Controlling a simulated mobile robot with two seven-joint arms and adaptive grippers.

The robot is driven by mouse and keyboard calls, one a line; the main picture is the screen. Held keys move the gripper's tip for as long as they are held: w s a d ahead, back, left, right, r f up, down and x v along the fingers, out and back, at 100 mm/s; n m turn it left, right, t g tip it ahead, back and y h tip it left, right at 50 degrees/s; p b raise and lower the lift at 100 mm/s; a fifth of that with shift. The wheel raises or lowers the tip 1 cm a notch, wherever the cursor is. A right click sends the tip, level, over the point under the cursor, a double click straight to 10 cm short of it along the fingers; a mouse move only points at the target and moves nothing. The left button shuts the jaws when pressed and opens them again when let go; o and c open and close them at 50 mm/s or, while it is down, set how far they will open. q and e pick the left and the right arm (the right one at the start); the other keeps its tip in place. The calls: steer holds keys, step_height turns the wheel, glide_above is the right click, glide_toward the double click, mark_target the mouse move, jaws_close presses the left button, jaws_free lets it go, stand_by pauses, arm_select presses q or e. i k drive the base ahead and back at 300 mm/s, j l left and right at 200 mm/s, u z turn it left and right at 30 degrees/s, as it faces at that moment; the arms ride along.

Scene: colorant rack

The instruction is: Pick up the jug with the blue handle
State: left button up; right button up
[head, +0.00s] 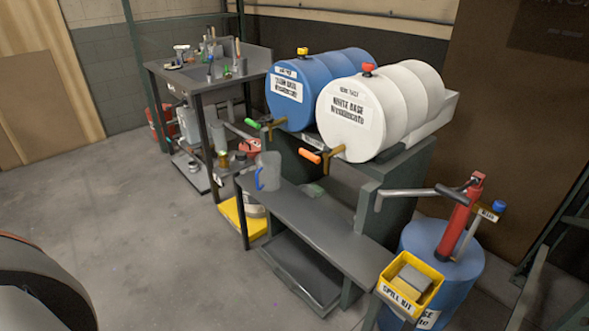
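The jug (270,168) is a grey, translucent-looking container with a blue handle (260,178) on its left side. It stands upright on the dark grey bench shelf (315,222), near its left end and in front of the blue drum. Neither of my grippers shows in the head view, so I cannot see their state.
A blue drum (288,108) and a white drum (400,85) lie on a stand behind the shelf, their taps jutting forward. A yellow spill kit bin (408,284) and upright blue barrel (452,262) stand at right. A cluttered workbench (190,78) stands behind left.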

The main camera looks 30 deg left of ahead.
mark_target(268, 174)
steer(key=i+j+z, duration=0.2)
steer(key=j, duration=0.4)
steer(key=i+j+z, duration=0.1)
steer(key=j+z, duration=0.15)
steer(key=j, duration=0.4)
steer(key=j+z, duration=0.2)
steer(key=j, duration=0.45)
steer(key=i+j, duration=0.1)
steer(key=j, duration=1.05)
steer(key=i+j+z, duration=0.1)
steer(key=j, duration=1)
steer(key=i+j, duration=0.1)
steer(key=j, duration=1.05)
steer(key=i+z, duration=0.05)
